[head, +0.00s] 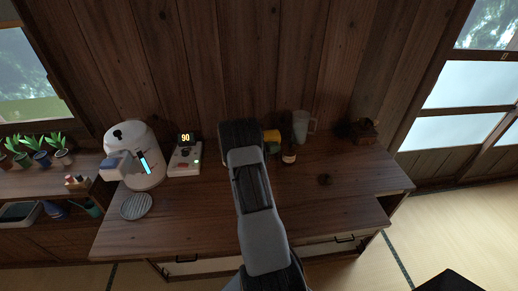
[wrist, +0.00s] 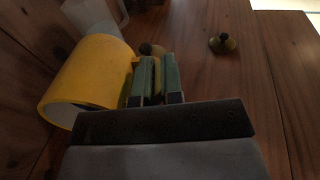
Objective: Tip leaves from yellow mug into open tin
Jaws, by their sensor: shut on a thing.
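The yellow mug (wrist: 88,72) fills the left of the wrist view, with its pale-lined rim toward the lower left. My gripper (wrist: 154,78) has its two green-padded fingers closed on a yellow strip, the mug's handle. The leaves inside the mug do not show. In the head view a small part of the yellow mug (head: 272,135) shows just right of my arm, which hides the rest and the fingers. How far the mug is tilted, and whether it touches the table, I cannot tell. I cannot make out the open tin in either view.
A small dark object (head: 325,179) lies on the wooden table (head: 350,205). A grinder (head: 365,131) is at the right; a white machine (head: 136,155) and a scale (head: 185,158) are left.

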